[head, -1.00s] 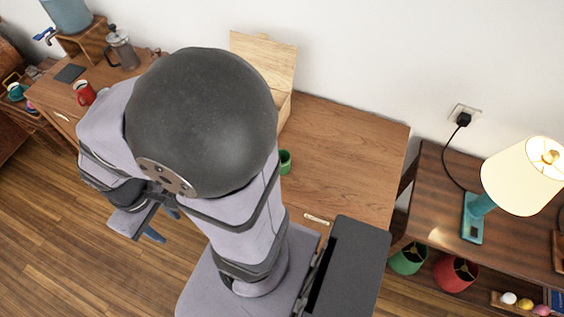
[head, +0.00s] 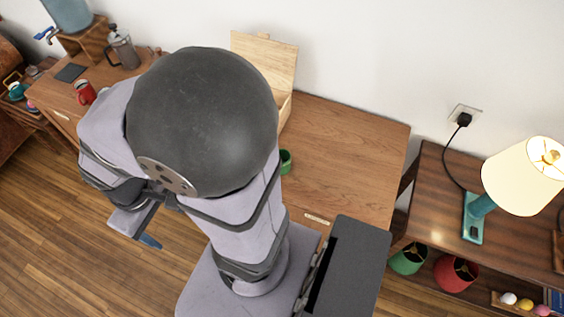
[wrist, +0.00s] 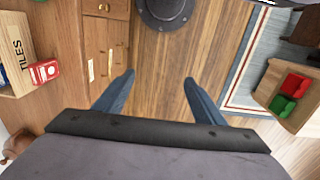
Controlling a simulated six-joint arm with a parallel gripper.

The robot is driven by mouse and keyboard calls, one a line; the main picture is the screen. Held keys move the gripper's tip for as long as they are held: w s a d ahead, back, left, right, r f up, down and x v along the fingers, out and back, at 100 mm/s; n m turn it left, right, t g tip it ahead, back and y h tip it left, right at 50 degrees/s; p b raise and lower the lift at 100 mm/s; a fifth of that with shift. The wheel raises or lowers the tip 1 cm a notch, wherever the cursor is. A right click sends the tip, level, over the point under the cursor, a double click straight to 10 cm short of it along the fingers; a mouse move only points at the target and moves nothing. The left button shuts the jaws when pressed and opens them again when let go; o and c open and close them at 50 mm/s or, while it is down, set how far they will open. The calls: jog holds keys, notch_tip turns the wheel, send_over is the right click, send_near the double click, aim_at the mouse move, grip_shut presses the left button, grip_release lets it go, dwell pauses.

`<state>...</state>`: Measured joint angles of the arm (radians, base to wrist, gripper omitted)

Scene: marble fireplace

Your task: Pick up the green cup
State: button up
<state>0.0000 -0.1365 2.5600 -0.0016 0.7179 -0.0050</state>
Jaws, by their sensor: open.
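The green cup (head: 285,161) stands on the wooden desk in the head view, just right of my arm, which hides its left side. My gripper (head: 150,240) shows low on the left in the head view, over the floor and well away from the cup. In the wrist view my gripper (wrist: 159,82) has its two blue fingers spread with only wooden floor between them. I cannot make out the green cup in the wrist view.
An open wooden box (head: 284,110) stands behind the cup. A lamp (head: 522,175) stands on the right shelf. The desk's right part (head: 350,150) is clear.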

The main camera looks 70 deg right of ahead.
jog(key=w+d+f+m+t+h+p, duration=0.1)
jog(key=w+d+f+m+t, duration=0.15)
jog(key=d, duration=0.65)
jog(key=w+d+f+m+t+h+p, duration=0.15)
jog(key=d+f, duration=0.25)
jog(key=d, duration=0.5)
jog(key=w+d+f+m+t+h, duration=0.1)
jog(key=w+d+f+t+h, duration=0.15)
jog(key=d, duration=0.55)
jog(key=r+m+t+h+p, duration=0.1)
jog(key=m+t+h, duration=0.1)
jog(key=m+h, duration=0.45)
send_over(283, 165)
jog(key=w+d, duration=0.3)
jog(key=w, duration=0.5)
jog(key=s+a+f+g+b, duration=0.1)
jog(key=s+f, duration=0.1)
jog(key=f, duration=0.1)
jog(key=s+a+f+m+g+h+b, duration=0.1)
jog(key=s+f, duration=0.2)
jog(key=s+a+f+m+g+h+b, duration=0.1)
jog(key=s+f, duration=0.2)
jog(key=shift+a+b, duration=0.35)
jog(key=shift+b, duration=0.05)
jog(key=shift+b+x, duration=0.8)
jog(key=shift+x, duration=2.85)
jog(key=shift+w, duration=0.1)
jog(key=c, duration=1.2)
